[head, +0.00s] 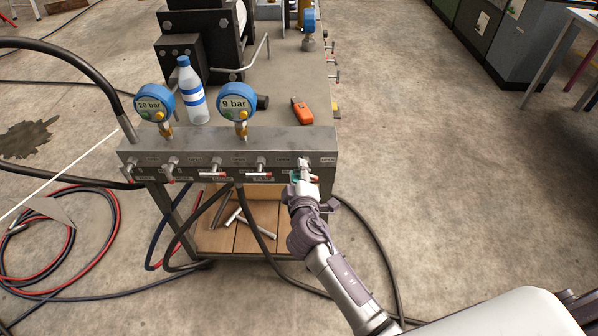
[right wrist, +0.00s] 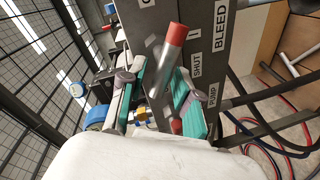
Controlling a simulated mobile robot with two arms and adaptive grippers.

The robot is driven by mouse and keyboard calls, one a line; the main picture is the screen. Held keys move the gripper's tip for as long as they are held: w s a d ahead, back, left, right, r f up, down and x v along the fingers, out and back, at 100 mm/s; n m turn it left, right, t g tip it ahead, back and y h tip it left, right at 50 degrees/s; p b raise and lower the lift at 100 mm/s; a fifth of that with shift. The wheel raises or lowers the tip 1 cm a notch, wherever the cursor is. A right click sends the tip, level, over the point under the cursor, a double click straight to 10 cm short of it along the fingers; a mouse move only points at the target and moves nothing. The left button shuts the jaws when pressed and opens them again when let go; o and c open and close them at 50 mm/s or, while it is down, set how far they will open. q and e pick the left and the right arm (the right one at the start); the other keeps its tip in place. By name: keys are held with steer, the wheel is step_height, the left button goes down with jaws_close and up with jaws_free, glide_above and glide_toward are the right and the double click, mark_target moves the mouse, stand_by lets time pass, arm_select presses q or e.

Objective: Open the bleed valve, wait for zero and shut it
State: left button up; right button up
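The bleed valve is at the right end of the front valve row, under my right gripper (head: 302,178), which partly hides it in the head view. In the right wrist view, a grey lever with a red tip (right wrist: 174,40) stands between the two teal-padded fingers of the right gripper (right wrist: 160,88). The fingers look apart, with space beside the lever. A second red-ended piece (right wrist: 177,126) shows closer to the camera. A label reading BLEED (right wrist: 221,25) and one reading SHUT (right wrist: 197,65) are beside it. The right gauge (head: 236,101) reads 9 bar; the left gauge (head: 154,102) reads 20 bar. My left gripper is out of view.
A bottle (head: 193,92) and an orange handheld device (head: 302,111) are on the metal cart top (head: 275,85). Other red-handled valves line the front panel (head: 229,146). Hoses (head: 60,245) lie on the floor at left. The floor right of the cart is mostly open.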

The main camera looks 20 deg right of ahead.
steer(key=shift+s, duration=0.15)
steer(key=v, duration=1.1)
steer(key=shift+s, duration=0.35)
steer(key=shift+o, duration=0.5)
steer(key=shift+a+r, duration=0.1)
stand_by(0.7)
